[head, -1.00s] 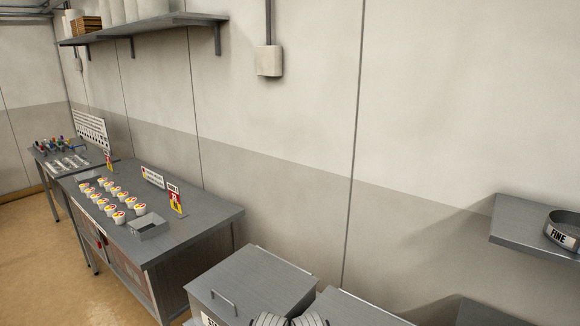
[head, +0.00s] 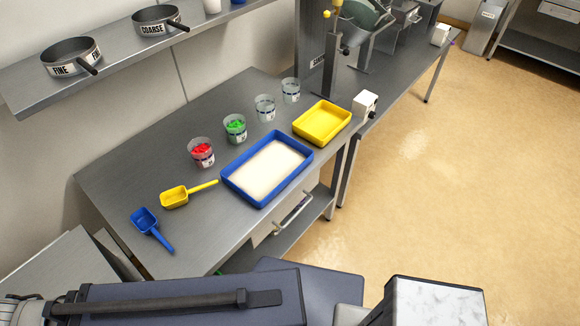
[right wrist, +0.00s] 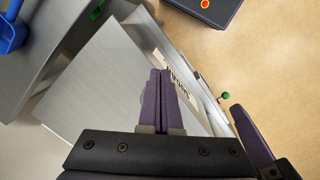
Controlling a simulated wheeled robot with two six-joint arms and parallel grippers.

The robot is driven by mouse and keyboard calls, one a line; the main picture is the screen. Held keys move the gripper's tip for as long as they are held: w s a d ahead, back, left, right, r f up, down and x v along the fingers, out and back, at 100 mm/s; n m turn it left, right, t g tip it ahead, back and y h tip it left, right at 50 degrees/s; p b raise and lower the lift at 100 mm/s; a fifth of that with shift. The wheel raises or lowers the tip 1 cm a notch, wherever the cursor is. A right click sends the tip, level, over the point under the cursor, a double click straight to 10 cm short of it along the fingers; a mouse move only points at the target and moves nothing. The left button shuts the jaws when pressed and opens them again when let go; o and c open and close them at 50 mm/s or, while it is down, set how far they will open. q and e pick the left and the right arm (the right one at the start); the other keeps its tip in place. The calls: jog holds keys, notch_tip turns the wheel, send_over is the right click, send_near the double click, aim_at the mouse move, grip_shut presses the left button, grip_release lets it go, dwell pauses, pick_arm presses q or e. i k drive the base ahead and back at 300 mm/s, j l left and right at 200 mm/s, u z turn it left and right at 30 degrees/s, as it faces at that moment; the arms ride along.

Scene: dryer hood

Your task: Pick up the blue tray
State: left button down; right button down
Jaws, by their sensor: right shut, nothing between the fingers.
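The blue tray (head: 229,182) lies on the grey steel bench in the head view, near its front edge, with a pale, cream-coloured fill inside. My right gripper (right wrist: 161,72) shows in the right wrist view with its two purple fingers together and nothing between them. It is over a grey metal box top, away from the tray. The tray does not show in the right wrist view. My left gripper is not in view.
On the bench (head: 120,175) stand a yellow tray (head: 322,122), a blue scoop (head: 145,222), a yellow scoop (head: 174,197) and several clear cups, one with red pieces (head: 202,153) and one with green (head: 235,129). A shelf with FINE (head: 70,62) and COARSE (head: 157,20) sieves hangs behind. Open floor lies right.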

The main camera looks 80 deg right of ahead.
aim_at(259, 175)
jog(key=k+j+z, duration=0.15)
jog(key=z, duration=2.25)
